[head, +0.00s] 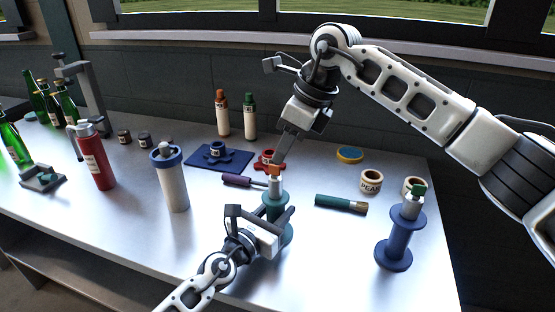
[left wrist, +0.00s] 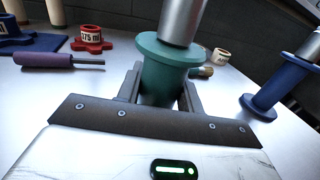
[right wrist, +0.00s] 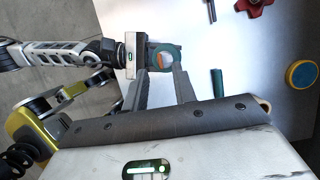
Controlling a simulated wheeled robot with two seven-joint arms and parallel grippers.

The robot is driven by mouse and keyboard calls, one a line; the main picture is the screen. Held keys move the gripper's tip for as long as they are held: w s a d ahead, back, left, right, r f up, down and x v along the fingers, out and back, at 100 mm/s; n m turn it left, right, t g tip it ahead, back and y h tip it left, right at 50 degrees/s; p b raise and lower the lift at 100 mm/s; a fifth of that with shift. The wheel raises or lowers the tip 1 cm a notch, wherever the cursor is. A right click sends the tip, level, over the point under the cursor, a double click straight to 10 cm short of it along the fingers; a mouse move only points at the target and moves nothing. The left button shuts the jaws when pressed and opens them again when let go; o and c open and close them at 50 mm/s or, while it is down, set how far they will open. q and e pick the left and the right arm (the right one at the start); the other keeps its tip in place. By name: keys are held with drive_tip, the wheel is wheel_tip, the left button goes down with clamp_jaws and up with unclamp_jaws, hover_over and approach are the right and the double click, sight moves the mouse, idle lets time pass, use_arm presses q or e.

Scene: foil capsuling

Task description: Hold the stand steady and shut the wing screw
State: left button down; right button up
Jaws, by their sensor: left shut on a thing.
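The teal spool-shaped stand (head: 278,205) stands upright on the table with a silver cylinder on top. It also shows in the left wrist view (left wrist: 163,75). An orange wing screw (head: 274,171) tops the cylinder; in the right wrist view the orange screw (right wrist: 159,62) appears as a slanted bar. My left gripper (head: 275,222) is shut on the stand's teal body, a finger on each side. My right gripper (head: 277,160) points down at the screw from above. Its fingers (right wrist: 160,78) are apart, with the stand's top seen between and beyond their tips.
A blue stand (head: 397,240) with a green-topped cylinder is at right. A purple-handled screwdriver (head: 238,181), red knob (head: 266,158) and teal brush (head: 338,203) lie close around the teal stand. A white bottle (head: 172,185) stands left.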

sight(277, 174)
drive_tip(key=shift+x, duration=2.05)
clamp_jaws()
drive_tip(key=n+g, duration=0.1)
drive_tip(key=n, duration=0.1)
drive_tip(key=n+g, duration=0.1)
drive_tip(key=n, duration=0.2)
drive_tip(key=shift+w+n, duration=0.2)
drive_tip(key=shift+n, duration=0.1)
drive_tip(key=n+g, duration=0.1)
drive_tip(key=n, duration=0.3)
drive_tip(key=shift+w+n+g+h, duration=0.15)
drive_tip(key=shift+n+g+h, duration=0.25)
drive_tip(key=shift+n, duration=0.3)
